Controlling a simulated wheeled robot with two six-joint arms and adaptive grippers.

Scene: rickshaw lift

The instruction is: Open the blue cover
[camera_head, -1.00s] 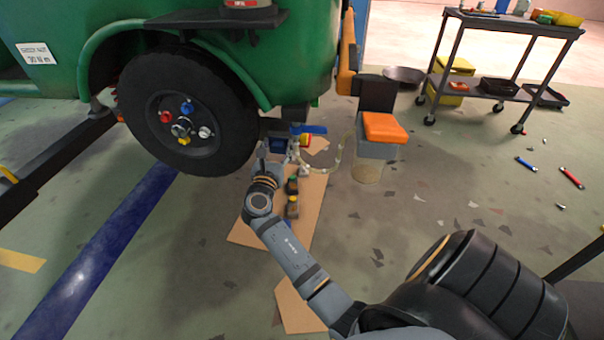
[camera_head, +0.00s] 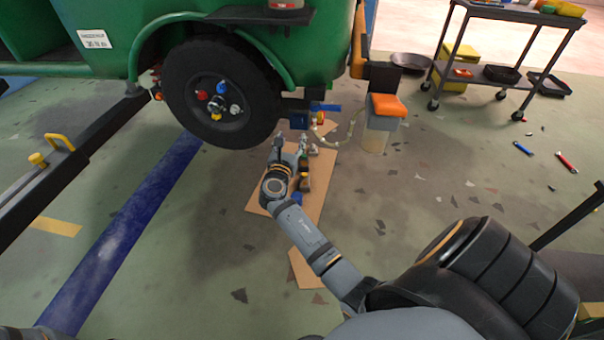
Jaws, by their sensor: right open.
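A small blue box-like part (camera_head: 299,120), which may be the blue cover, shows under the green rickshaw body, right of the wheel (camera_head: 222,94). A flat blue lever-like piece (camera_head: 325,107) sticks out beside it. I cannot tell which of the two is the cover or whether it is open. My right gripper (camera_head: 290,146) is open, just below and in front of the blue box, over the cardboard. A gap seems to lie between the fingertips and the box. My left gripper is not in view.
Cardboard (camera_head: 257,197) lies on the floor with small parts on it. A pale hose (camera_head: 352,128) runs to a container with an orange top (camera_head: 388,105). A dark lift arm (camera_head: 92,150) stands at left. A tool cart (camera_head: 515,14) stands at back right.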

